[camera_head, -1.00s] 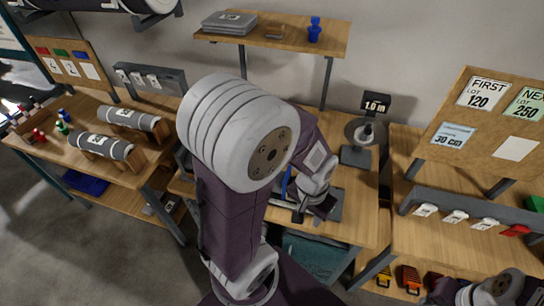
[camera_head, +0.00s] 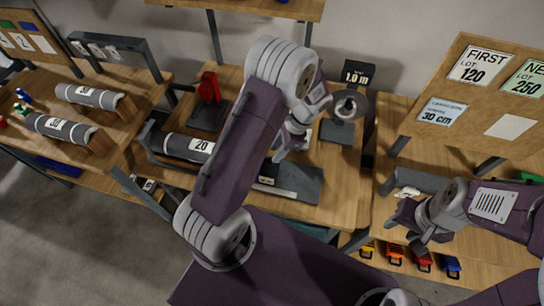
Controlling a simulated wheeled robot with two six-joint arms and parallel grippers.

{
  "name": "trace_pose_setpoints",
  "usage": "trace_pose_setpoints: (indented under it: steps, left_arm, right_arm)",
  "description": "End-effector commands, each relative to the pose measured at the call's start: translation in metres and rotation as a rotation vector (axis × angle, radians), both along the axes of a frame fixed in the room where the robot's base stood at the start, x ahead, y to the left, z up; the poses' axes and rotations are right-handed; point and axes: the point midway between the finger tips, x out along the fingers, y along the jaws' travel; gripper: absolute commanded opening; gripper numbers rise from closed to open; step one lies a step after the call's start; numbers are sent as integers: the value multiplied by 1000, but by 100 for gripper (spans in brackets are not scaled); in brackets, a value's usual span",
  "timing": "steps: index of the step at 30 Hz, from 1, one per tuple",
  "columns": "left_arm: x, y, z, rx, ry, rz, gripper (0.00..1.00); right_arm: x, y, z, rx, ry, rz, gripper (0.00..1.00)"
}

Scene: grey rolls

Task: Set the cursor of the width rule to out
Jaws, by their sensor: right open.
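A grey board (camera_head: 308,180) lies on the middle table with a pale strip (camera_head: 275,189) along its front. This looks like the width rule, but its marks are too small to read. A small dark piece with a bluish face (camera_head: 266,180) sits at the strip, partly behind my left arm; I cannot tell whether it is the cursor. My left gripper (camera_head: 283,150) is above the board's back edge, its fingers small and partly hidden. My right gripper (camera_head: 415,228) is open and empty at the right table's front left.
A grey roll marked 20 (camera_head: 178,145) lies left of my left arm, near a red block (camera_head: 208,88). A stand with a 1.0 m display (camera_head: 357,75) is behind. Left table (camera_head: 125,125) holds rolls; a card board (camera_head: 455,90) stands right.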

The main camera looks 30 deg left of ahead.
Motion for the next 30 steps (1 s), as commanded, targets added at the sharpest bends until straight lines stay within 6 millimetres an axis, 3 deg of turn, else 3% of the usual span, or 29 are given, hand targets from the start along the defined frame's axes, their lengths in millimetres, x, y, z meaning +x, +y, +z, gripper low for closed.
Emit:
trace_pose_setpoints:
  steps: [6,16,17,20,21,30]
  left_arm:
    - [-9,11,-33,-1,1,3,35]
    - [-10,14,-41,-1,-2,2,35]
    - [-11,14,-41,-1,-2,2,32]
    - [-10,14,-41,-1,-2,2,4]
    - [-10,14,-41,-1,-2,2,0]
    - [-11,14,-41,0,-1,2,0]
  right_arm:
    - [0,0,4,0,0,0,44]
    - [0,0,4,0,0,0,44]
    - [0,0,4,0,0,0,44]
    - [0,0,4,0,0,0,44]
    - [0,0,4,0,0,0,44]
    - [0,0,4,0,0,0,44]
